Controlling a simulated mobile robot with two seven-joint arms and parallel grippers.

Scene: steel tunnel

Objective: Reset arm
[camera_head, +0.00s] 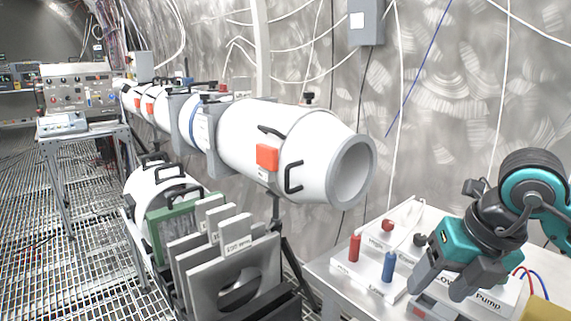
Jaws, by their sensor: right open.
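My right gripper (441,287) is at the lower right, with its arm coming in from the right. Its jaws are open and empty, pointing down over the white table (325,268). It hides part of a panel labelled "Pump" (488,301). A blue cylinder (389,266) stands just left of the gripper, apart from it in the picture. A red cylinder (354,248) stands further left on the same white block. My left gripper is not in view.
A long white tube (240,135) on stands runs along the wall, its open end near the table. A rack of grey plates (217,265) stands left of the table. A bench with instruments (62,123) is at the far left. Grated floor (50,260) is clear.

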